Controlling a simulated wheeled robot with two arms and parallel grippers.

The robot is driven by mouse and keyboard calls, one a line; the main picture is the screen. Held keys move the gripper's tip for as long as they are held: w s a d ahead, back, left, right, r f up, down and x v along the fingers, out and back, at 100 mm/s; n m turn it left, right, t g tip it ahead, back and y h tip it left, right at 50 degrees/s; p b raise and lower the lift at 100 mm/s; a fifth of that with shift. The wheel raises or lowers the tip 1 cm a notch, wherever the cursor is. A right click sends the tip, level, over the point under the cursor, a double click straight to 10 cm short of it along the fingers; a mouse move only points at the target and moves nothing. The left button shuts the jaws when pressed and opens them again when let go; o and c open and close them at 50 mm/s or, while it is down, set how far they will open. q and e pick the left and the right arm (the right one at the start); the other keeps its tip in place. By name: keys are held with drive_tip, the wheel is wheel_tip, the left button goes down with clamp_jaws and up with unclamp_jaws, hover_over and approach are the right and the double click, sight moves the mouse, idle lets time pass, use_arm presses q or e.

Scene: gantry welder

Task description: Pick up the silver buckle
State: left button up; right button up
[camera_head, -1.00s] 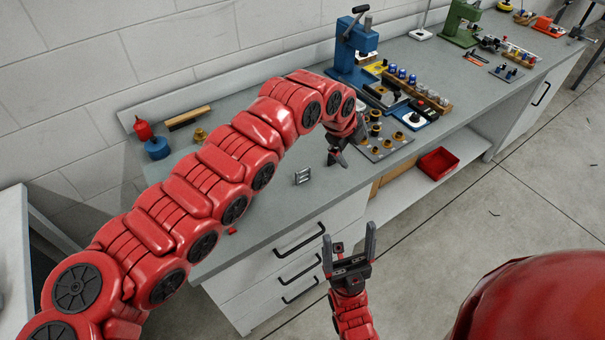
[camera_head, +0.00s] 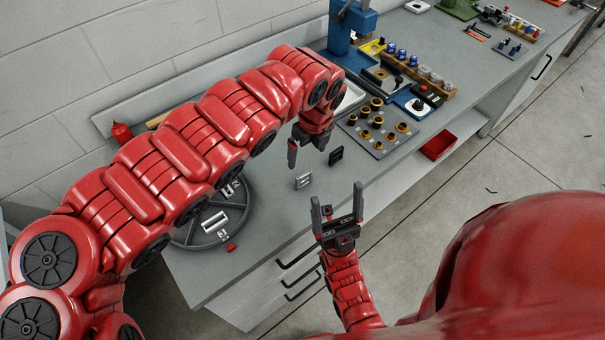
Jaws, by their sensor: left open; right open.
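The small silver buckle (camera_head: 303,181) stands on the grey workbench (camera_head: 268,190), near the front edge. My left gripper (camera_head: 307,152) hangs just behind it and above the bench, fingers apart and pointing down. Nothing is between its fingers, and it appears apart from the buckle. My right gripper (camera_head: 337,204) is open and empty, its fingers pointing up at the bench's front edge, to the right of and nearer than the buckle. A small dark buckle-like piece (camera_head: 336,156) is on the bench to the right of the silver one.
A round grey tray (camera_head: 187,236) with silver pieces is at the left, partly hidden by my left arm. A plate with brass-coloured parts (camera_head: 380,152), a blue press (camera_head: 339,35) and a red bin (camera_head: 438,146) are to the right. Drawer handles stick out below the bench edge.

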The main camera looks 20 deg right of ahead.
sight(305, 175)
use_arm(q)
drive_tip(key=f, duration=0.3)
drive_tip(key=w+f+p, duration=0.1)
drive_tip(key=f, duration=0.2)
drive_tip(key=f+p, duration=0.1)
drive_tip(key=f, duration=0.2)
drive_tip(key=shift+w+a, duration=0.15)
drive_tip(key=shift+w, duration=0.05)
drive_tip(key=shift+w+f+p, duration=0.1)
drive_tip(key=shift+f+p, duration=0.25)
drive_tip(key=shift+f, duration=0.25)
drive_tip(key=f, duration=0.2)
drive_tip(key=f+p, duration=0.1)
drive_tip(key=shift+w+d, duration=0.2)
drive_tip(key=shift+w, duration=0.05)
drive_tip(key=shift+w+a+f, duration=0.15)
drive_tip(key=shift+a+f, duration=0.05)
drive_tip(key=shift+f, duration=0.35)
drive_tip(key=c, duration=1.4)
drive_tip(key=shift+c, duration=0.2)
drive_tip(key=shift+d+r, duration=0.1)
drive_tip(key=shift+r, duration=0.05)
